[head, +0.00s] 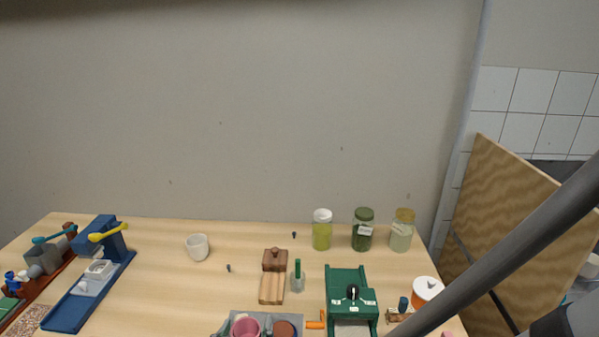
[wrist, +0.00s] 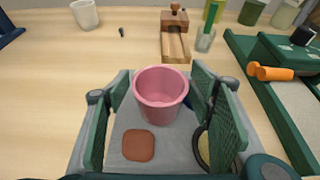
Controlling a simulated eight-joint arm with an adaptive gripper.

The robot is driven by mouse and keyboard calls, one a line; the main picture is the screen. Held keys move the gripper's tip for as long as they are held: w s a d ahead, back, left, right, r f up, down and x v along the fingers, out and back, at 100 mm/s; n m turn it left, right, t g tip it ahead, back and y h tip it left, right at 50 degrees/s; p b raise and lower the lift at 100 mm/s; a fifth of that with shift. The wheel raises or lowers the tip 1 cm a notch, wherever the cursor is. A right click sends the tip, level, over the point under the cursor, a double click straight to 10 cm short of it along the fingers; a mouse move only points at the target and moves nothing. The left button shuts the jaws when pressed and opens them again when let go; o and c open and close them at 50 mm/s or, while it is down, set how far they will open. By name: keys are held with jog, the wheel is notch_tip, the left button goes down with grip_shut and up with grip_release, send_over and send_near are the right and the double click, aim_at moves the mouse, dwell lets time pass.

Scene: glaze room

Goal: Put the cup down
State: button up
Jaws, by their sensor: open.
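A pink cup (wrist: 161,96) stands upright on a grey tray (wrist: 122,125), between the green textured pads of my gripper (wrist: 160,85). My gripper is open, with a pad on either side of the cup; a gap shows on the left, and contact on the right is hard to judge. The cup's inside looks empty. In the head view the same cup (head: 245,328) and the tray (head: 238,314) are cut off at the bottom edge, and my gripper cannot be made out clearly there.
A brown disc (wrist: 138,145) lies on the tray. A white cup (head: 197,247) stands at the back left. A wooden block set (head: 272,287) lies behind the tray. A green device (head: 346,285) with an orange handle (wrist: 270,72) stands to the right. Several jars (head: 363,229) line the back right.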

jog(key=shift+r, duration=0.1)
jog(key=shift+s, duration=0.1)
jog(key=shift+p+v, duration=0.4)
jog(key=shift+v, duration=0.5)
jog(key=p+v, duration=0.2)
jog(key=v, duration=0.8)
jog(key=shift+r, duration=0.1)
dwell(0.5)
